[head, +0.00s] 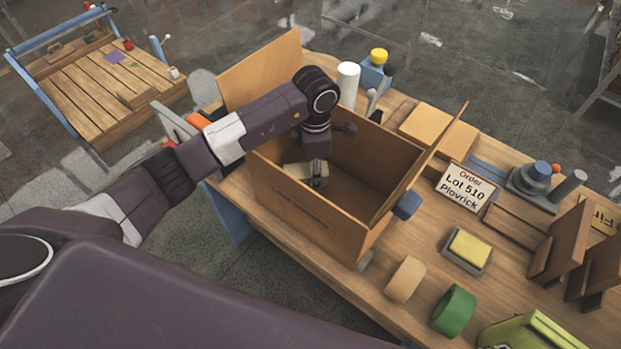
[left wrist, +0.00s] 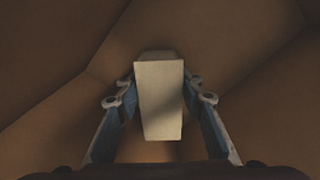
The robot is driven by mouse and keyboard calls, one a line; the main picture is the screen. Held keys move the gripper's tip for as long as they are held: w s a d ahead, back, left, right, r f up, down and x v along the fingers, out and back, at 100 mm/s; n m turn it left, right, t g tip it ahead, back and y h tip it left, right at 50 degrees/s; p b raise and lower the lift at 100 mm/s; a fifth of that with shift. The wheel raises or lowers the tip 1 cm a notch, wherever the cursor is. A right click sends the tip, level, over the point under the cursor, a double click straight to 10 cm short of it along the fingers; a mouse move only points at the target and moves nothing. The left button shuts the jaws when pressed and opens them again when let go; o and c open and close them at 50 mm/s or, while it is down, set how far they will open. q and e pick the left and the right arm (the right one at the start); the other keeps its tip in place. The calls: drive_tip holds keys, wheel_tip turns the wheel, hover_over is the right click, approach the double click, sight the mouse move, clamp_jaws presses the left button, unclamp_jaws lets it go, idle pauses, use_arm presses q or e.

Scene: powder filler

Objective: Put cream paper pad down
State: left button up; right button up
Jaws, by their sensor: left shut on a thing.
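The cream paper pad (left wrist: 159,98) is a pale block between the two fingers of my left gripper (left wrist: 160,95) in the left wrist view. The fingers are shut on its sides. In the head view the pad (head: 293,176) shows partly beside the gripper (head: 318,178), inside the open cardboard box (head: 310,217). My left arm reaches over the box from the left. The wrist view shows brown box walls around the pad. I cannot tell whether the pad touches the box floor. My right gripper is not in view.
The box flaps stand open on a wooden table. A sign (head: 465,187), a yellow sponge-like block on a grey tray (head: 466,250), a tan tape roll (head: 405,279) and a green roll (head: 453,310) lie to its right. A white cylinder (head: 348,84) stands behind it.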

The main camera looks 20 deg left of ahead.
use_arm(q)
wheel_tip(320, 180, down, 2)
drive_tip(key=shift+s+d+f+b, duration=0.1)
drive_tip(key=shift+s+d+b, duration=0.05)
drive_tip(key=shift+b, duration=0.2)
drive_tip(key=shift+f, duration=0.3)
drive_tip(key=shift+w+a, duration=0.35)
drive_tip(key=shift+a, duration=0.05)
drive_tip(key=shift+s+d, duration=0.1)
drive_tip(key=shift+d+f, duration=0.1)
drive_tip(key=shift+f, duration=0.05)
drive_tip(key=o, duration=0.6)
drive_tip(key=shift+s, duration=0.1)
drive_tip(key=o, duration=0.4)
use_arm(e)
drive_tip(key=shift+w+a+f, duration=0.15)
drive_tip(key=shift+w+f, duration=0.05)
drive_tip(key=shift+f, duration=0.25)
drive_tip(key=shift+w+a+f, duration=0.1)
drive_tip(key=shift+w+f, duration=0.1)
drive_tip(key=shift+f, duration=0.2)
